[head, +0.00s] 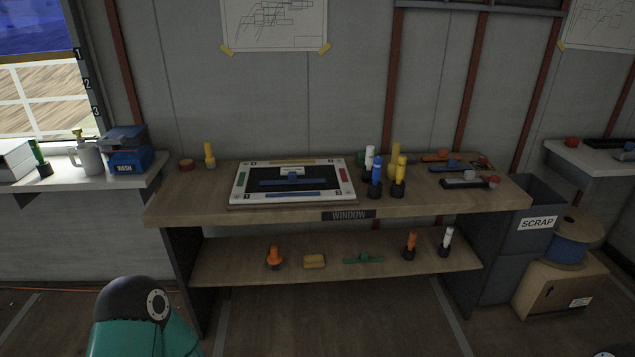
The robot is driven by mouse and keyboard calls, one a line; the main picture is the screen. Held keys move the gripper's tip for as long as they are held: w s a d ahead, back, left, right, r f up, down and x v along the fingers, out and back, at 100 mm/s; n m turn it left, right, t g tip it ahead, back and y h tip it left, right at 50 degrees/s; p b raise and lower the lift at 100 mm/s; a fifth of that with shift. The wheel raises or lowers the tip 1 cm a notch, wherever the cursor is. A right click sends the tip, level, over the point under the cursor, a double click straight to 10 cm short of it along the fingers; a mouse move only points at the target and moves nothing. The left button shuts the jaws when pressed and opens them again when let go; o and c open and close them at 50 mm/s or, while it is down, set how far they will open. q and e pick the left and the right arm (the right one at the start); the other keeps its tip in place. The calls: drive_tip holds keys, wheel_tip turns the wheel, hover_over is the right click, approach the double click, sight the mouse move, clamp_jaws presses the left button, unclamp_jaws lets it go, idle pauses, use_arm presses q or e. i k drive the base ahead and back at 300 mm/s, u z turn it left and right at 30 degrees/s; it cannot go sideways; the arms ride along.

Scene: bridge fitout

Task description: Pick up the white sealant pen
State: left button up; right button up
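Two white pen-like things stand upright in dark holders. One white pen (370,159) is on the bench top, behind a blue pen (377,170) that partly hides its lower part. The other white pen (447,239) is at the right end of the lower shelf. Which of them is the sealant pen I cannot tell, as no label is readable. Neither of my grippers shows; only a teal and black part of my own arm is at the bottom left.
The bench (190,209) holds a framed board (236,193), yellow pens (401,168) and clamp-like tools (465,183). The lower shelf (225,265) holds orange pieces (274,256), a yellow block (314,261) and a green piece (363,258). A scrap bin (532,240) stands right of the bench.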

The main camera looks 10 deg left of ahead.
sight(370, 149)
drive_tip(key=z, duration=0.05)
drive_tip(key=i, duration=1.7)
drive_tip(key=z, duration=0.55)
